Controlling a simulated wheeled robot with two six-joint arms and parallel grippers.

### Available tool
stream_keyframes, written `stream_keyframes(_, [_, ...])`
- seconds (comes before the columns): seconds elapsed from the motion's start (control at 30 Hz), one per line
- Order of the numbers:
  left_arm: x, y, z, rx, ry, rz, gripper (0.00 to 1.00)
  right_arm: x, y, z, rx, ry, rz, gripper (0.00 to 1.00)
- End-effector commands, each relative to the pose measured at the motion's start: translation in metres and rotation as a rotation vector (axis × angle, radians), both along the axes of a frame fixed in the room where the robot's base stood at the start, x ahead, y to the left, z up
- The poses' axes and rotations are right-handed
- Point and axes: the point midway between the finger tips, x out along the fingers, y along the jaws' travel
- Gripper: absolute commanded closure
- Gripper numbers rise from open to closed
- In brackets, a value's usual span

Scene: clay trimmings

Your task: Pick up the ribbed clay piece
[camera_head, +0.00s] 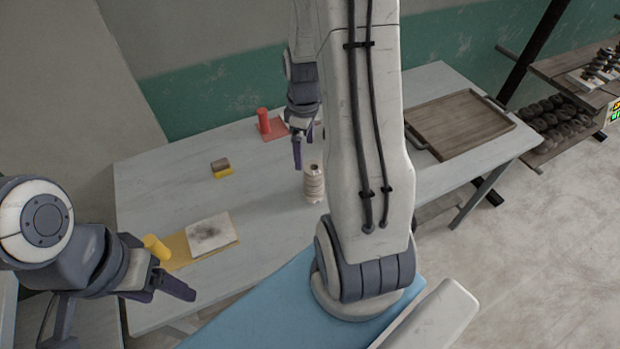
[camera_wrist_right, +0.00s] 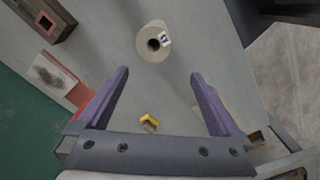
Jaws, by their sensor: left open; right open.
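A pale beige upright cylinder (camera_head: 314,183) with horizontal ridges stands on the table, partly beside my right arm; it is the only visibly ribbed piece. In the right wrist view the cylinder (camera_wrist_right: 152,45) shows from above, with a dark hole in its top and a small pale tag. It lies beyond the fingertips, untouched. My right gripper (camera_head: 302,152) is open and empty, above and left of the cylinder in the head view; its two fingers (camera_wrist_right: 160,85) are spread. My left gripper (camera_head: 172,284) is open near the table's front left edge.
A small brown piece with yellow (camera_head: 221,169), a red cylinder (camera_head: 263,120) on a red mat, a yellow cylinder (camera_head: 155,246) and a stained pale slab (camera_head: 211,233) are on the table. A wooden tray (camera_head: 425,107) is at right. My right arm hides the middle.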

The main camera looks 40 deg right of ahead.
Motion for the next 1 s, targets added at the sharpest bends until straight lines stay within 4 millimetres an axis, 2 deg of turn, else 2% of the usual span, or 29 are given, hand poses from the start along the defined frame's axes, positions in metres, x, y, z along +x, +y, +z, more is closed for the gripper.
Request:
stream_keyframes(0.03, [0.000, 0.000, 0.000, 0.000, 0.000, 0.000, 0.31, -0.003, -0.012, -0.006, 0.002, 0.005, -0.006, 0.00])
stream_keyframes(0.1, [0.000, 0.000, 0.000, 0.000, 0.000, 0.000, 0.31, -0.005, -0.022, -0.012, 0.000, 0.005, -0.003, 0.00])
stream_keyframes(0.2, [0.000, 0.000, 0.002, 0.000, 0.000, 0.000, 0.31, -0.006, -0.026, -0.024, 0.002, 0.008, 0.002, 0.00])
stream_keyframes(0.4, [0.000, 0.000, 0.006, 0.000, 0.000, 0.000, 0.31, -0.006, -0.024, -0.054, 0.001, 0.008, 0.004, 0.00])
stream_keyframes(0.67, [0.000, 0.000, 0.012, 0.000, 0.000, 0.000, 0.31, -0.007, -0.023, -0.072, 0.001, 0.008, 0.004, 0.00])
stream_keyframes(0.83, [0.000, 0.000, 0.023, 0.000, 0.000, 0.001, 0.31, -0.011, -0.021, -0.094, 0.003, 0.009, 0.004, 0.00])
stream_keyframes(1.0, [0.000, 0.000, 0.025, 0.000, 0.000, 0.001, 0.31, -0.010, -0.021, -0.113, 0.001, 0.006, 0.003, 0.00])
